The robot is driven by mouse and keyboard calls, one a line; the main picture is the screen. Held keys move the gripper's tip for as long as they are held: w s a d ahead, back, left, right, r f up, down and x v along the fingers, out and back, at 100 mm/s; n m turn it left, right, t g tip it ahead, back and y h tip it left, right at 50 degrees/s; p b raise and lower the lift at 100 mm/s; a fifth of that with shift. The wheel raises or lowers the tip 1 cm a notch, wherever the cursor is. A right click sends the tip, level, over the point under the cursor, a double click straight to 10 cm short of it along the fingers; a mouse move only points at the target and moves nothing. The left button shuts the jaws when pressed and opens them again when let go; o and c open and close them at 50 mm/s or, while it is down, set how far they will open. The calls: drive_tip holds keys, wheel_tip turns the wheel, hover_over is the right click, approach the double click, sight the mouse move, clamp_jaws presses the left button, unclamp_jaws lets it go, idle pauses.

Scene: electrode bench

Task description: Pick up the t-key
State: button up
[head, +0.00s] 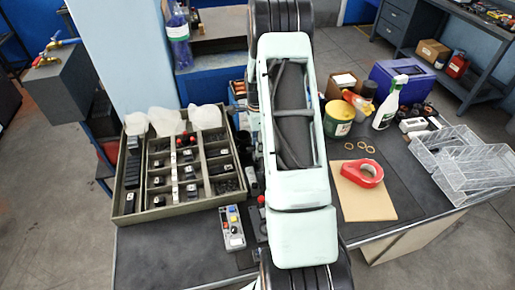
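I cannot make out a t-key in the head view; it may be hidden behind my arm or too small to tell. My arm runs down the middle of the picture and covers the centre of the bench (165,262). My gripper is not in view, so its state does not show. A compartment tray (128,218) on the left of the bench holds several small dark parts, with a few red and white ones. A small control box with coloured buttons (232,229) lies between the tray and my arm.
Right of my arm are a red tape dispenser (362,173) on a brown sheet (368,204), a tub (338,119), a spray bottle (389,104) and clear baskets (468,168). White bags (168,121) lie along the tray's back. The bench's front left is clear.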

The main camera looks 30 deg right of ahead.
drive_tip(key=shift+f, duration=1.15)
drive_tip(key=shift+c, duration=0.7)
clamp_jaws()
drive_tip(key=shift+r, duration=0.2)
drive_tip(key=shift+r+b, duration=0.3)
drive_tip(key=shift+r, duration=0.2)
drive_tip(key=s+a+r+b, duration=0.1)
drive_tip(key=s+a+r, duration=0.1)
drive_tip(key=s+r, duration=0.4)
drive_tip(key=s+a+r+b, duration=0.2)
drive_tip(key=s+a+r, duration=0.1)
drive_tip(key=s+r, duration=0.2)
drive_tip(key=shift+s+a+r, duration=0.25)
drive_tip(key=shift+s+r, duration=0.1)
drive_tip(key=shift+s, duration=0.6)
